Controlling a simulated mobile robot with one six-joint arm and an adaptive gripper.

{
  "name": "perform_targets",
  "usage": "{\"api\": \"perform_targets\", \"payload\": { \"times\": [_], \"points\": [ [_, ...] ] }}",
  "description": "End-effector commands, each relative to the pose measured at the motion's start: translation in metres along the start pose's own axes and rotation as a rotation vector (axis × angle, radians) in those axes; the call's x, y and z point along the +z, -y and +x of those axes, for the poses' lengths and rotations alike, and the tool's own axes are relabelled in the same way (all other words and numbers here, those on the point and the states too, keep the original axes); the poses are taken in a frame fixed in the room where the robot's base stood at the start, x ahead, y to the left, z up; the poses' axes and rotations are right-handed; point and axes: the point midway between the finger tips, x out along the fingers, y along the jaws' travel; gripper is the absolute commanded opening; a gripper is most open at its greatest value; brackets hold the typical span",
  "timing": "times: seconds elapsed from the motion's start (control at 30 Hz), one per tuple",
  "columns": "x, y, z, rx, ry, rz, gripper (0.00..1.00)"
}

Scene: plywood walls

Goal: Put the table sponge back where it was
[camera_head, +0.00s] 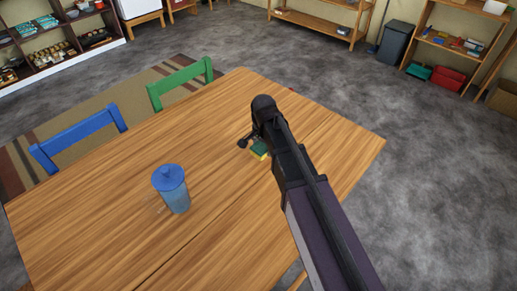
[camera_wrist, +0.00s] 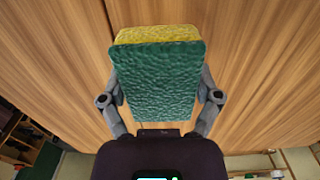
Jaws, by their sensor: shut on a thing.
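The sponge (camera_wrist: 158,80) fills the middle of the wrist view, with a dark green scouring face and a yellow body behind it. My gripper (camera_wrist: 160,98) is shut on the sponge, one finger at each side. In the head view the sponge (camera_head: 259,150) shows as a small green and yellow patch beside my gripper (camera_head: 253,147), mostly hidden by my arm. It is over the wooden table (camera_head: 110,180); I cannot tell whether it touches the tabletop.
A blue-lidded pitcher (camera_head: 172,190) stands on the table left of my arm. A green chair (camera_head: 180,82) and a blue chair (camera_head: 80,138) stand at the table's far left side. Shelves (camera_head: 325,22) line the walls. The tabletop around the pitcher is clear.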

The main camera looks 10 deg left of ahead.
Motion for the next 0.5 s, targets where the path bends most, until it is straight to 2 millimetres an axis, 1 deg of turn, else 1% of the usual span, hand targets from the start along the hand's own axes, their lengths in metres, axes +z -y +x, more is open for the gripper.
{"api": "perform_targets", "payload": {
  "times": [0.03, 0.17, 0.5],
  "points": [
    [-0.006, 0.010, 0.001, 0.000, 0.000, 0.000, 0.43],
    [-0.011, 0.019, 0.002, 0.000, 0.000, 0.000, 0.43],
    [-0.012, 0.021, 0.002, 0.000, 0.000, -0.001, 0.43]
  ]
}}
